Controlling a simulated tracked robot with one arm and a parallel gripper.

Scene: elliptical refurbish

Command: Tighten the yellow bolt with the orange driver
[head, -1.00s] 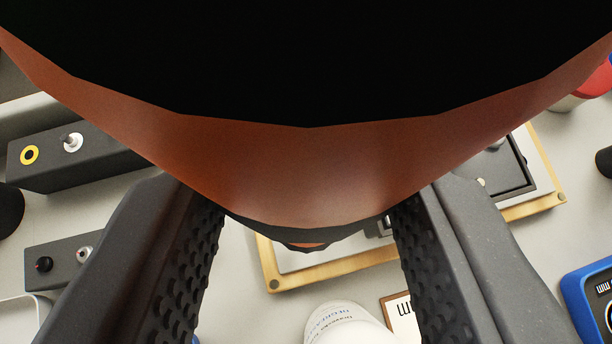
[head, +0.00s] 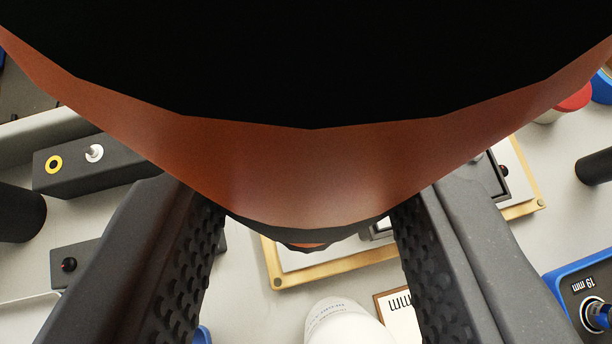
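My gripper (head: 310,240) is shut on the orange driver (head: 310,185). The driver's orange and black body fills the upper middle of the head view, very close to the camera. The two dark, studded fingers stand on either side of it, and a small orange and black part of the driver shows between them. The driver's tip is hidden. One grey block (head: 90,165) at the left carries a white bolt or pin (head: 94,153) and a yellow ring (head: 54,165). I cannot tell whether that ring is the yellow bolt.
A wood-edged board (head: 345,262) lies behind the driver. A white bottle (head: 345,322) and a label card (head: 400,315) are at the bottom. A blue 19 mm holder (head: 580,268) is at lower right. Dark cylinders stand at left (head: 20,213) and right (head: 597,167).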

